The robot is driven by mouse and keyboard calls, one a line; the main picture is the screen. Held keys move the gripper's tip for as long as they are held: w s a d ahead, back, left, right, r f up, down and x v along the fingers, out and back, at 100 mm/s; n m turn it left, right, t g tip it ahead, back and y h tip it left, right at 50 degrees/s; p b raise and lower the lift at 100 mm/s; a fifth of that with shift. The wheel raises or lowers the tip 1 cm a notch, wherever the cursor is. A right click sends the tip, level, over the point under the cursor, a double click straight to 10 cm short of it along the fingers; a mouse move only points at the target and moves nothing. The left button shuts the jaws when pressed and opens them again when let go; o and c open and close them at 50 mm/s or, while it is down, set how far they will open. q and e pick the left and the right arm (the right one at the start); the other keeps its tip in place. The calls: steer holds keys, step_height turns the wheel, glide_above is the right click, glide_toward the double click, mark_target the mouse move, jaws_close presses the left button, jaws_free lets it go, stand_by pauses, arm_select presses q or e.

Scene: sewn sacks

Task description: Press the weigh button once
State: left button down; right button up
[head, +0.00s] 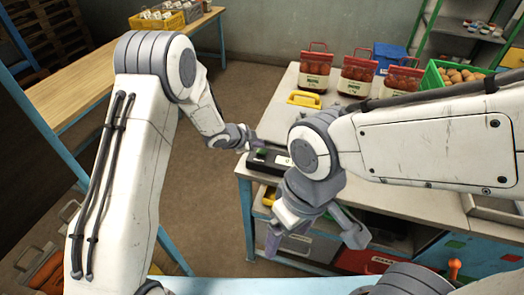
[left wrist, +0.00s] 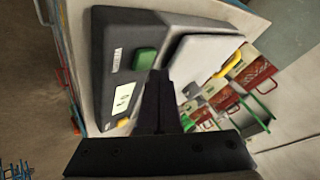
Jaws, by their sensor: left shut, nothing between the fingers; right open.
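The dark scale (head: 268,161) sits at the near left corner of the workbench. In the left wrist view, the scale (left wrist: 108,45) shows a green button (left wrist: 145,59), a small yellow button (left wrist: 122,123), a white display (left wrist: 123,97) and a grey pan (left wrist: 203,54). The labels are too small to read. My left gripper (head: 254,143) is shut and empty over the scale; in the left wrist view its fingertips (left wrist: 160,76) appear beside the green button. I cannot tell if they touch it. My right gripper (head: 314,238) is open, lower, in front of the bench.
Several red-and-white sacks (head: 315,68) stand at the back of the workbench (head: 277,118), near a yellow object (head: 304,99). A green crate (head: 447,76) of round brown items and a blue box (head: 388,56) are at the right. Bins (head: 306,246) sit below the bench.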

mark_target(259, 152)
arm_select(q)
steer(key=shift+f+b, duration=0.35)
steer(key=shift+f, duration=0.05)
steer(key=shift+f+b, duration=0.35)
steer(key=shift+f, duration=0.15)
stand_by(0.7)
steer(key=shift+r, duration=0.15)
steer(key=shift+r+p, duration=0.8)
steer(key=shift+p, duration=0.05)
step_height(259, 152, up, 5)
steer(key=p, duration=0.4)
steer(key=shift+p, duration=0.3)
